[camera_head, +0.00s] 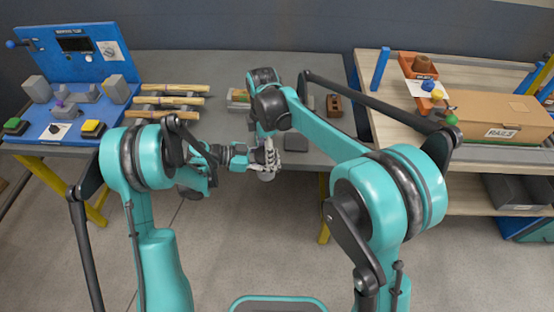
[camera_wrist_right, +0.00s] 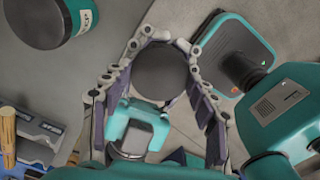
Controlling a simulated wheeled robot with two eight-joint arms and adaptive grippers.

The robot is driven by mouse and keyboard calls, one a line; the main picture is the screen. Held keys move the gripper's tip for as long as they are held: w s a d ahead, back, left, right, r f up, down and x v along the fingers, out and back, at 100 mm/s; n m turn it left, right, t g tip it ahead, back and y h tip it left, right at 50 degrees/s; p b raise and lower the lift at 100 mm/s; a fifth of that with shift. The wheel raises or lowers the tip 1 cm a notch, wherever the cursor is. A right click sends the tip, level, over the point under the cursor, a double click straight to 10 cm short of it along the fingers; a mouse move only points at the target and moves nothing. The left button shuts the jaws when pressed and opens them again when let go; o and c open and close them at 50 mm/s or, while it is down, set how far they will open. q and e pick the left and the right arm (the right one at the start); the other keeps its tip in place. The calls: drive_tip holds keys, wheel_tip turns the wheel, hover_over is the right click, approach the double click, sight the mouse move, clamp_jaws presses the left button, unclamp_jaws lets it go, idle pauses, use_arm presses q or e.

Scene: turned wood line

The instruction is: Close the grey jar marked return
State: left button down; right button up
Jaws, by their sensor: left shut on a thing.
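A grey jar (camera_head: 267,176) is held above the floor in front of the grey bench, at the middle of the head view. My left gripper (camera_head: 262,164) is shut on it. In the right wrist view a dark round top (camera_wrist_right: 160,72) faces the camera, with grey finger links around it. My right gripper (camera_wrist_right: 160,88) has its purple pads spread on either side of this round top. The hands overlap in the head view, so contact there is hard to see. The return marking is not readable.
The grey bench (camera_head: 320,70) holds turned wooden pieces (camera_head: 172,101) and a brown block (camera_head: 333,105). A blue panel (camera_head: 75,55) stands left. A cardboard box (camera_head: 500,112) is on the right shelf.

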drive_tip(key=m, duration=0.3)
drive_tip(key=shift+m, duration=0.3)
drive_tip(key=o, duration=1.3)
drive_tip(key=shift+r, duration=2.25)
drive_tip(key=shift+r, duration=0.1)
drive_tip(key=shift+c, duration=0.5)
